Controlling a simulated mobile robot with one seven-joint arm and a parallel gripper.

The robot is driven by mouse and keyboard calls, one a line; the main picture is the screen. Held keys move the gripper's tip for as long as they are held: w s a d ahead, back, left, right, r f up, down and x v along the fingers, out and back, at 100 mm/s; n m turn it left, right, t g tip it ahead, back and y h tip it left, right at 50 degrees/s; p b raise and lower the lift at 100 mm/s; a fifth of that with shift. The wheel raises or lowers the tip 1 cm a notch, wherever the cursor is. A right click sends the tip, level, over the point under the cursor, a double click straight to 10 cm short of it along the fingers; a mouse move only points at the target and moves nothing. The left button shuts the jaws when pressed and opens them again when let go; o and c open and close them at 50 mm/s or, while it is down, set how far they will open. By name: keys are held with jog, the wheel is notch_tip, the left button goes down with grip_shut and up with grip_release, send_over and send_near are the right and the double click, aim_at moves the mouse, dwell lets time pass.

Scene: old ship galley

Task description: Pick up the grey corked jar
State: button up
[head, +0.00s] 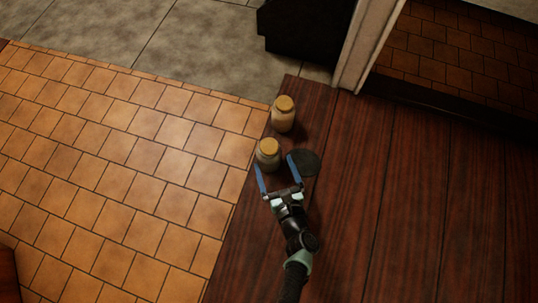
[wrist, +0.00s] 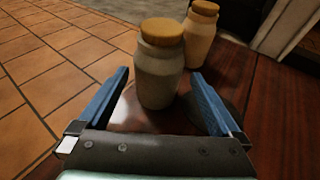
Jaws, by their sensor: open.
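The grey corked jar (head: 268,155) stands upright near the left edge of the dark wooden surface, with a tan cork lid on top. It also shows in the wrist view (wrist: 158,75), just beyond my fingertips and roughly centred between them, slightly left. My gripper (head: 274,165) is open, with its two blue fingers spread toward the jar. In the wrist view, my gripper (wrist: 160,85) holds nothing. I cannot tell whether a fingertip touches the jar. A second corked jar (head: 283,115), more beige, stands upright behind the grey one; in the wrist view it is to its right (wrist: 198,45).
A dark round flat disc (head: 305,162) lies to the right of the grey jar. The wooden surface (head: 345,220) is clear to the right. Its left edge drops to an orange tiled floor (head: 130,170). A pale post (head: 368,45) rises at the back.

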aim_at(269, 152)
jog(key=b+x, duration=0.2)
jog(key=x, duration=0.2)
jog(key=shift+w+a+r+b, duration=0.2)
jog(key=shift+w+a+b, duration=0.05)
jog(key=shift+w+b, duration=0.15)
jog(key=shift+w, duration=0.2)
jog(key=shift+r, duration=0.1)
jog(key=shift+c, duration=0.3)
grip_shut()
